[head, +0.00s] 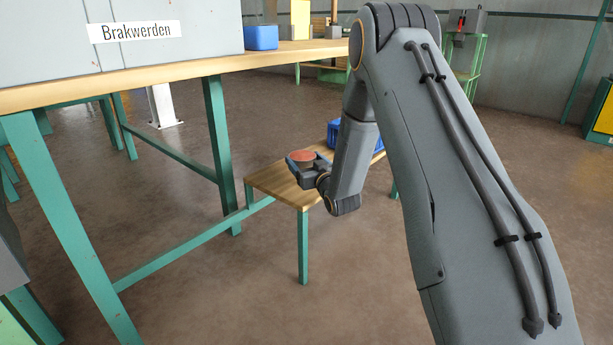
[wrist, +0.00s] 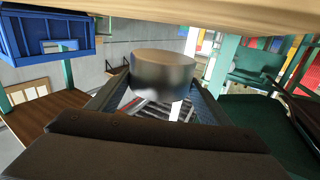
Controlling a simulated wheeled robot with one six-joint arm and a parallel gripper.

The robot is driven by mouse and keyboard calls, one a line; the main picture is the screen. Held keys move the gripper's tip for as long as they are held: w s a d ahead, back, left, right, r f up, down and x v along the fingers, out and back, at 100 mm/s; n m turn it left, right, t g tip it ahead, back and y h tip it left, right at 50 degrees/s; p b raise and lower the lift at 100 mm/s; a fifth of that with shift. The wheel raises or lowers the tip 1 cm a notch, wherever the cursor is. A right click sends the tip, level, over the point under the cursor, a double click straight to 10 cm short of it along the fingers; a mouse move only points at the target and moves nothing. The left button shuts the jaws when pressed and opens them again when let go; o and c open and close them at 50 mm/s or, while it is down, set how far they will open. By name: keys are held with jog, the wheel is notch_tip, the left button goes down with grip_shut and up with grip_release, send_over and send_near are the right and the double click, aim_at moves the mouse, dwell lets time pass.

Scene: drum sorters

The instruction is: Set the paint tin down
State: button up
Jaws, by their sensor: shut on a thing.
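The paint tin (head: 302,156) is a short round can with a reddish top. My gripper (head: 302,168) is shut around its sides. In the head view the tin is upright over the left part of a low wooden bench (head: 272,184) with green legs. In the wrist view the tin (wrist: 165,72) is a plain grey cylinder between the fingers, and that view looks upside down. There a gap shows between the tin and the wooden surface (wrist: 200,12), so the tin seems held a little clear of it.
A blue crate (head: 335,128) stands on the low bench, partly hidden by my arm; it also shows in the wrist view (wrist: 45,32). A long workbench (head: 215,66) carries a sign reading "Brakwerden" (head: 137,31) and a blue bin (head: 261,38). The bench's left part looks clear.

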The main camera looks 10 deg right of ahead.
jog(key=shift+f+b, duration=1.15)
jog(key=shift+f, duration=1)
jog(key=shift+f, duration=0.1)
jog(key=o, duration=1.8)
jog(key=shift+f, duration=0.15)
jog(key=shift+o, duration=0.2)
